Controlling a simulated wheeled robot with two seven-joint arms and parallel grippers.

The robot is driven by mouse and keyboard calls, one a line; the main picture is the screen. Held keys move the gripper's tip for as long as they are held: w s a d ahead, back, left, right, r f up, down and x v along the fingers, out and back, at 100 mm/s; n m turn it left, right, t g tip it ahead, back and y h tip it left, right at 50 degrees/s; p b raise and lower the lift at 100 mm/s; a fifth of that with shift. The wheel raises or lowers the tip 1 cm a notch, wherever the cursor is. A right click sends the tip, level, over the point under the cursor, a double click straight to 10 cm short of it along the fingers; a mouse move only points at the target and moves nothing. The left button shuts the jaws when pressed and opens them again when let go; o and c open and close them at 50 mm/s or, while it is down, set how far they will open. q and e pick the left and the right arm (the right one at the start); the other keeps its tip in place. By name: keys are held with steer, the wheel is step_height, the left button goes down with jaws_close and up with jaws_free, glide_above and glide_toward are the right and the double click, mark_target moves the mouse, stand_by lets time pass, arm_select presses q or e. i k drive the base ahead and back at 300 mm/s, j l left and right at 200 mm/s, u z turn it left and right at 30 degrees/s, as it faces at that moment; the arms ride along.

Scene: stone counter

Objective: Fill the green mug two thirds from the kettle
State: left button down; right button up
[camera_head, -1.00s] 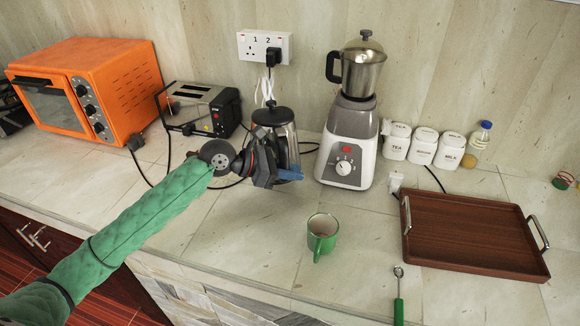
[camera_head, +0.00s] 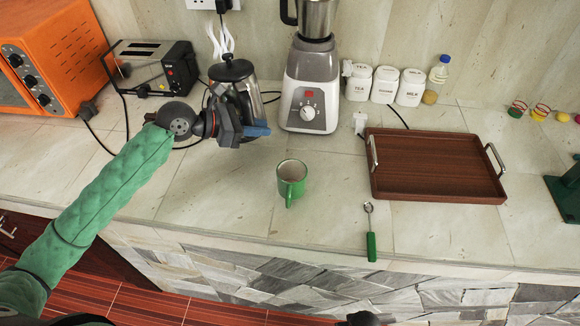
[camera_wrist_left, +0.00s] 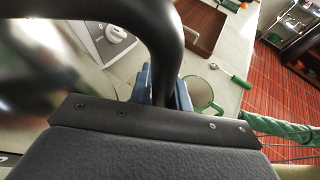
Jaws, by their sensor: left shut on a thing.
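The kettle (camera_head: 232,71), with a black lid and shiny body, is upright at the back of the counter, between toaster and blender. My left gripper (camera_head: 257,129) is shut on its black handle, which curves across the left wrist view (camera_wrist_left: 165,40). The gripper hides the kettle's lower part, so I cannot tell whether it touches the counter. The green mug (camera_head: 291,182) stands upright in front, right of the gripper, apart from it. Its inside looks pale; I make out no clear liquid level. It also shows in the left wrist view (camera_wrist_left: 198,94). A dark part at the head view's bottom edge may be my right gripper.
A blender (camera_head: 307,98) stands behind the mug. A brown tray (camera_head: 435,165) and a green-handled spoon (camera_head: 371,243) lie to the right. A toaster (camera_head: 150,68) and orange oven (camera_head: 50,45) stand left, with cables nearby. The counter around the mug is clear.

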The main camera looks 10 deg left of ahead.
mark_target(291, 174)
steer(key=k, duration=1.5)
